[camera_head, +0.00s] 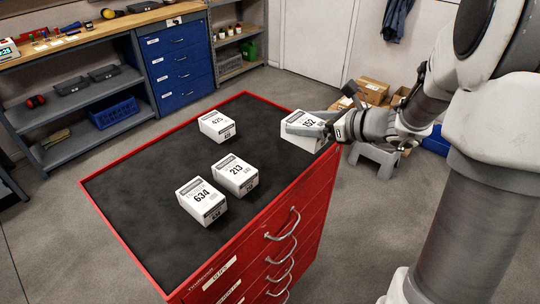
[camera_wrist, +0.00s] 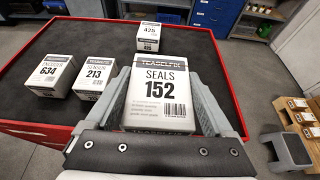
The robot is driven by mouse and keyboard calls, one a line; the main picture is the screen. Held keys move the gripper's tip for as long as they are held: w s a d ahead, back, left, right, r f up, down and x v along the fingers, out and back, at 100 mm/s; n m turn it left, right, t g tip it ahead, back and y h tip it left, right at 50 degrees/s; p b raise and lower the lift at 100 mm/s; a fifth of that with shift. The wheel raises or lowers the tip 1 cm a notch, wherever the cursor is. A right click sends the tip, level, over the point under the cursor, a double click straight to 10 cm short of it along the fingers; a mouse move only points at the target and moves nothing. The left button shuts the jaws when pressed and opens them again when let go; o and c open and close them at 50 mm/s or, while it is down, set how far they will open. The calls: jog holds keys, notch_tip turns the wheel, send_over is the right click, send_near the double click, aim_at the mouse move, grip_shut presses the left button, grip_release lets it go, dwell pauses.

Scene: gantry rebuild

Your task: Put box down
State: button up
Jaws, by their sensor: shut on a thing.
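A white box labelled SEALS 152 (camera_wrist: 160,90) is held between the two grey fingers of my gripper (camera_wrist: 162,100). In the head view this box (camera_head: 297,119) is at the right edge of the red cabinet's dark top (camera_head: 150,180), partly hidden by my gripper (camera_head: 308,128). I cannot tell whether its underside touches the top. Three other white boxes stand on the top: 425 (camera_head: 216,126) towards the back, 213 (camera_head: 235,174) in the middle and 634 (camera_head: 201,200) nearer the front.
The cabinet has a raised red rim and drawer handles (camera_head: 282,224) on its front side. Bare top lies left of the boxes and between 425 and 152.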

jog(key=w+a+f, duration=0.1)
jog(key=a+f, duration=0.1)
jog(key=a, duration=0.1)
jog(key=w+a+f+b, duration=0.1)
jog(key=w+a+f, duration=0.1)
jog(key=a, duration=0.1)
jog(key=w+a+f, duration=0.2)
jog(key=a+f, duration=0.1)
jog(key=a, duration=0.1)
jog(key=shift+f+b, duration=0.5)
jog(key=shift+f, duration=1.45)
jog(key=shift+f, duration=0.1)
jog(key=shift+f+b, duration=0.15)
jog(key=shift+b, duration=0.15)
jog(key=o, duration=1.4)
jog(key=shift+r, duration=0.2)
